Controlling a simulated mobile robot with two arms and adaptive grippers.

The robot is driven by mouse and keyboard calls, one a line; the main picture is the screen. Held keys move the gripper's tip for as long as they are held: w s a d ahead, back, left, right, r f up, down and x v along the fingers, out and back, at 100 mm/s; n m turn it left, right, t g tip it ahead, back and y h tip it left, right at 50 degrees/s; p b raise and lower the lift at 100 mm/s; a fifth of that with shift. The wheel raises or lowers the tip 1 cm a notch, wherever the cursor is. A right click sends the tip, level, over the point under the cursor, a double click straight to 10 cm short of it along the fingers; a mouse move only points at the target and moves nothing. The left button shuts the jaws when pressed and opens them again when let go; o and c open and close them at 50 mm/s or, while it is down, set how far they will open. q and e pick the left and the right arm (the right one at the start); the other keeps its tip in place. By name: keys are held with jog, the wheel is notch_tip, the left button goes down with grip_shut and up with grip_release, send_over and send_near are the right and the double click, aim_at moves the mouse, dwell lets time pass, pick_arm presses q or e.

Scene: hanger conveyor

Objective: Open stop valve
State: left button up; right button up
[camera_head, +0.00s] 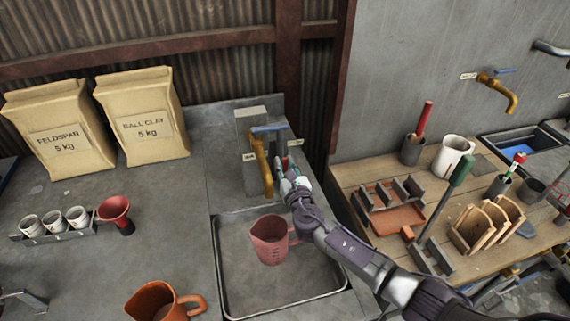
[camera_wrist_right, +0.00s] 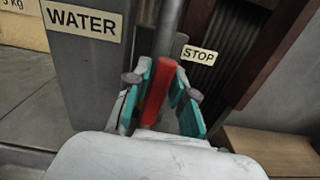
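The stop valve's red lever (camera_wrist_right: 158,88) shows in the right wrist view, beside a STOP label (camera_wrist_right: 199,55) and in front of a grey upright pipe. My right gripper (camera_wrist_right: 160,95) has its teal fingers on either side of the lever. Gaps show between lever and fingers, so it looks open around it. My left gripper is not in view.
A pink jug (camera_head: 270,241) stands in the sink tray (camera_head: 232,296) below the tap. A WATER label (camera_wrist_right: 83,20) is left of the lever. A wooden bench (camera_head: 352,172) with tools and racks stands to the right. An orange jug (camera_head: 157,302) is at the front left.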

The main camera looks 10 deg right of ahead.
jog(key=shift+o, duration=1.1)
jog(key=shift+s, duration=0.1)
jog(key=s, duration=1.1)
jog(key=shift+s+d, duration=0.25)
jog(key=shift+s, duration=0.15)
jog(key=shift+f, duration=0.1)
